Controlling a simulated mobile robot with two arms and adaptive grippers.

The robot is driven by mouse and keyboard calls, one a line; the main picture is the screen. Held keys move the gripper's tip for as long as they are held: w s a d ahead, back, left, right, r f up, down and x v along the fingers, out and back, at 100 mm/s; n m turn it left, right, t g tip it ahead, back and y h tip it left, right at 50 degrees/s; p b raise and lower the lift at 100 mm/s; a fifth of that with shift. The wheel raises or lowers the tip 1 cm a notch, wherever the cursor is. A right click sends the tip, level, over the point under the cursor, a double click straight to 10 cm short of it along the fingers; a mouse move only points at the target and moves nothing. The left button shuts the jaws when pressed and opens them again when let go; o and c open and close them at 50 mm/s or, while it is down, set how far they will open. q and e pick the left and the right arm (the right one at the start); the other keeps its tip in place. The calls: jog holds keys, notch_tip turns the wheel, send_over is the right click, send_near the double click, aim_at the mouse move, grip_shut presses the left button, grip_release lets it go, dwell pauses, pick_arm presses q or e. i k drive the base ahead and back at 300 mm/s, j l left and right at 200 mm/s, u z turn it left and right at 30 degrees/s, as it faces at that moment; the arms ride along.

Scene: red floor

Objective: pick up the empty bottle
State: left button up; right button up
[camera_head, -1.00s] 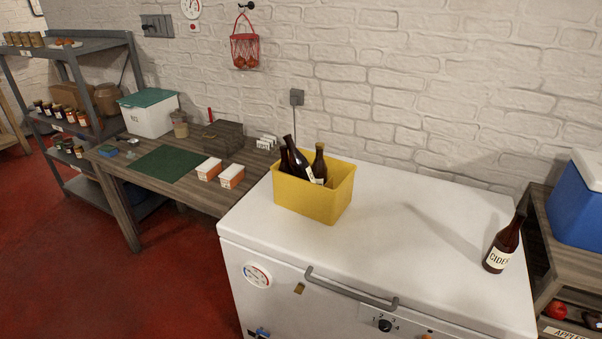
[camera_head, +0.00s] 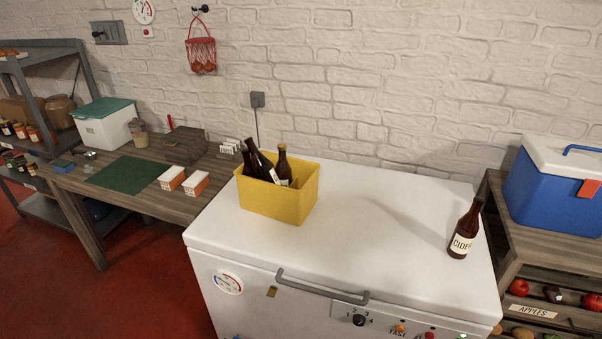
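A brown bottle with a white CIDER label (camera_head: 464,232) stands upright on the right part of the white chest freezer lid (camera_head: 370,240). Several more brown bottles (camera_head: 262,165) are in a yellow box (camera_head: 280,205) on the left part of the lid. At least one of them leans, and their lower parts are hidden by the box. I cannot tell from this view which bottles are empty. Neither of my grippers is in view.
A wooden table (camera_head: 75,178) with a green mat (camera_head: 124,175) and small cartons stands left of the freezer. A blue cooler (camera_head: 550,195) sits on a wooden rack (camera_head: 498,220) at right. The lid between box and CIDER bottle is clear.

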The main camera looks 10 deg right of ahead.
aim_at(265, 171)
jog(key=i+j+z, duration=0.15)
jog(key=j+z, duration=0.25)
jog(key=i+j+z, duration=0.15)
jog(key=z, duration=0.25)
jog(key=j+z, duration=0.45)
jog(key=i, duration=0.05)
